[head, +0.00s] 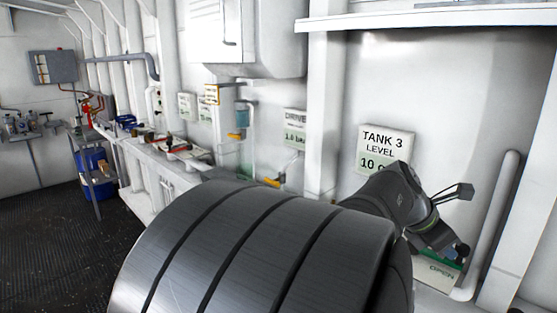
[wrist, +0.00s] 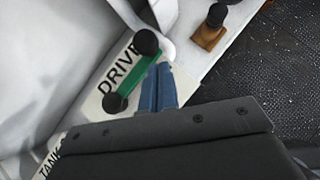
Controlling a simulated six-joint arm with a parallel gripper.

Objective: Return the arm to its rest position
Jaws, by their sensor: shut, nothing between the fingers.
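In the wrist view, my gripper (wrist: 158,88) has its two blue fingers together, with nothing between them. A green bar with black knobs (wrist: 131,73) lies just left of the fingertips. I cannot tell whether they touch it. A white sign lettered DRIVE (wrist: 113,82) shows beside the bar. The fingers are not clear in that view.
A white shelf (head: 430,19) juts out above. In the wrist view, a brown block with a black knob (wrist: 208,36) is at upper right. Dark floor (head: 60,240) is open at left.

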